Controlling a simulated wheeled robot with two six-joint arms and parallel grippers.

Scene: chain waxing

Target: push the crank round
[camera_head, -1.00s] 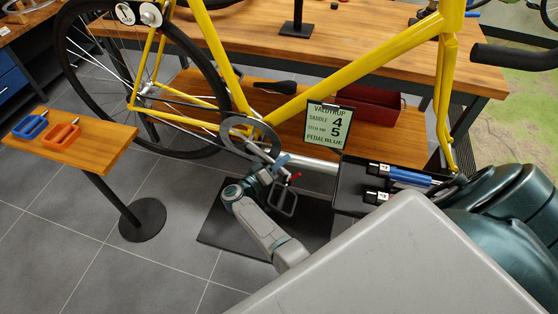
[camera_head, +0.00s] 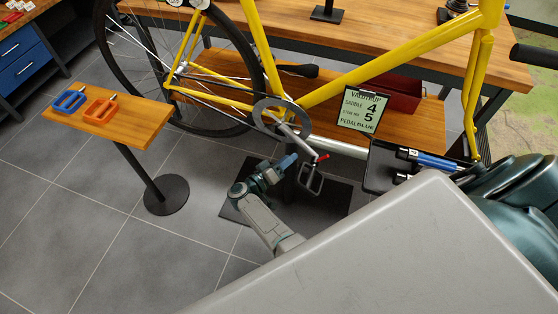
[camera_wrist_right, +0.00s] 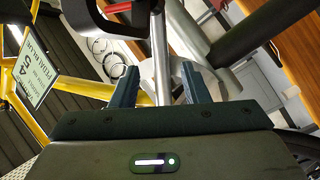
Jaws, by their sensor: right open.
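The silver crank (camera_head: 298,141) runs down and right from the chainring (camera_head: 281,118) of the yellow bicycle. A red-tipped part (camera_head: 322,157) and a dark pedal frame (camera_head: 311,181) are at its lower end. My right gripper (camera_head: 290,159) is just left of and below the crank, open and empty. In the right wrist view its two blue-grey fingers (camera_wrist_right: 158,88) stand apart. The silver crank (camera_wrist_right: 160,55) shows between and beyond them; I cannot tell if a finger touches it. My left gripper is not in view.
A small wooden stand (camera_head: 125,132) at left holds a blue pedal (camera_head: 69,101) and an orange pedal (camera_head: 100,110). A sign (camera_head: 362,109) hangs right of the chainring. A black tray (camera_head: 383,165) with blue-handled tools lies right of the crank. Grey floor is clear at lower left.

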